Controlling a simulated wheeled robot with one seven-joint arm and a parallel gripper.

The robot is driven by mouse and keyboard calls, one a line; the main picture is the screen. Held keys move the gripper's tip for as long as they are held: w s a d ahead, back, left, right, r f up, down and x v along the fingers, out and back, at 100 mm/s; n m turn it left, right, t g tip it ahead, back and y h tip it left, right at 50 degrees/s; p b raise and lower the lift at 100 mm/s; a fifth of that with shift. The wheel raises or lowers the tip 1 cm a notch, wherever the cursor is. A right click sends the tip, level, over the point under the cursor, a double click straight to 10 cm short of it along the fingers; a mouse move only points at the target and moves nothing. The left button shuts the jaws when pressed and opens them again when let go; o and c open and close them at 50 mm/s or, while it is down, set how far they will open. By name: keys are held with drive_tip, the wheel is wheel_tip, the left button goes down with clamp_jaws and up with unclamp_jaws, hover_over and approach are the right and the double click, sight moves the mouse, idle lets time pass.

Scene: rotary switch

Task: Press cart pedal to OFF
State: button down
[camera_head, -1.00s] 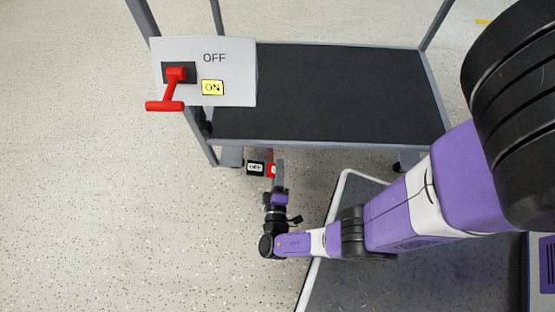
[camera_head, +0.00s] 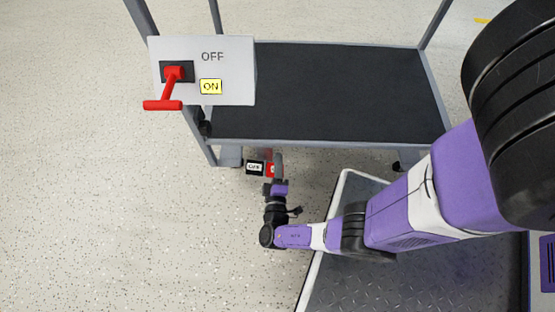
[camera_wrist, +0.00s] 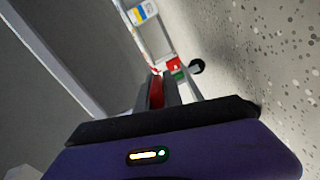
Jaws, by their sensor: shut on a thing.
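The cart's pedal is low under the cart's near-left edge. In the head view it shows as a small black and white labelled part (camera_head: 255,168) with a red part (camera_head: 270,170) beside it; the label is too small to read surely. My gripper (camera_head: 279,160) is down at the red part, at its right side. In the wrist view the fingers (camera_wrist: 165,88) are shut with a red bar (camera_wrist: 156,92) between them. More red and a green patch (camera_wrist: 177,74) show just past the fingertips. The fingers and the cart hide part of the pedal.
The cart (camera_head: 330,90) has a dark shelf and grey posts. A white panel (camera_head: 235,70) reads OFF and ON, with ON lit yellow and a red lever (camera_head: 172,88). A dark wheel (camera_wrist: 196,66) is near the fingertips. Speckled floor on the left is clear.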

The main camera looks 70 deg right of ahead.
drive_tip(key=shift+r+n, duration=0.1)
drive_tip(key=shift+n, duration=0.2)
drive_tip(key=shift+r+n+p, duration=0.35)
drive_tip(key=shift+r+n, duration=0.1)
drive_tip(key=shift+n, duration=0.75)
drive_tip(key=shift+r+n+p, duration=0.15)
drive_tip(key=shift+r+n, duration=0.1)
drive_tip(key=shift+n, duration=0.4)
drive_tip(key=shift+r+n+p, duration=0.15)
drive_tip(key=shift+r+n, duration=0.05)
drive_tip(key=shift+n, duration=0.45)
drive_tip(key=c, duration=1.5)
unclamp_jaws()
drive_tip(key=shift+a, duration=0.1)
drive_tip(key=v, duration=0.7)
drive_tip(key=shift+s+a+p, duration=0.15)
drive_tip(key=shift+a+p, duration=0.2)
drive_tip(key=shift+p, duration=0.05)
